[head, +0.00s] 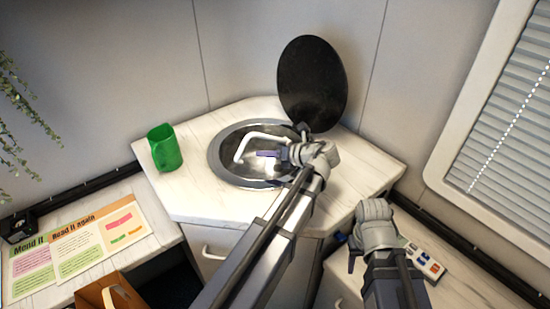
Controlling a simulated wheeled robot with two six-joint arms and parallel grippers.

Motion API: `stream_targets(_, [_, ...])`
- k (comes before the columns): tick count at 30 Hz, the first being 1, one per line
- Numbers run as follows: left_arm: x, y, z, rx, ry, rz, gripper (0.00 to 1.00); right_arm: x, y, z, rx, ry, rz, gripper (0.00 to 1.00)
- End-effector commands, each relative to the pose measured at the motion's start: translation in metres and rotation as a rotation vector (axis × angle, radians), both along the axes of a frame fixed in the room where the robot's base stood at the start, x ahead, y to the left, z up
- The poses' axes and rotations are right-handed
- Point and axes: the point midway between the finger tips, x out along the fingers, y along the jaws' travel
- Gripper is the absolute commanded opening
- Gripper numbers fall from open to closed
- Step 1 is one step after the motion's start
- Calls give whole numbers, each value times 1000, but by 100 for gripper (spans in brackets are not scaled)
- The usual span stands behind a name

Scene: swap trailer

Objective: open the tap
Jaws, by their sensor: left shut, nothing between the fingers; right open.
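The tap's white curved spout (262,136) reaches over the round steel sink (216,160) in the corner counter. The tap's base and handle are largely hidden behind my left gripper and wrist. My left gripper (268,153) is shut and empty, just in front of the spout over the basin. I cannot tell whether it touches the tap. My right gripper (352,255) is open and empty, lower right, above the side counter.
A round black lid (312,82) stands raised behind the sink. A green cup (164,148) stands left of it. Printed sheets (85,245) lie on the left counter. A small panel with coloured pieces (425,262) lies beside my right gripper. A brown box (110,290) is at the bottom.

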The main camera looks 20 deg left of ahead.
Motion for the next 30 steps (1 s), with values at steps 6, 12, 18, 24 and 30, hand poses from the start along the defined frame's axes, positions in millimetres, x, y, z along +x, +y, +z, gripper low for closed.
stream_targets(6, [8, 35, -17, 0, 0, 2, 0, 0, 0, -17, 0, 0, 0, 50])
stream_targets(12, [23, 28, 11, -1, 0, -1, 0, 0, 0, 11, 0, 0, 0, 50])
stream_targets(18, [29, 27, 17, -1, 0, -1, 0, 0, 0, 18, 0, 0, 0, 50])
stream_targets(24, [30, 27, 18, -1, 0, -1, 0, 0, 0, 18, 0, 0, 0, 50])
stream_targets(30, [30, 27, 17, -1, 0, -1, 0, 0, 0, 18, 0, 0, 0, 50])
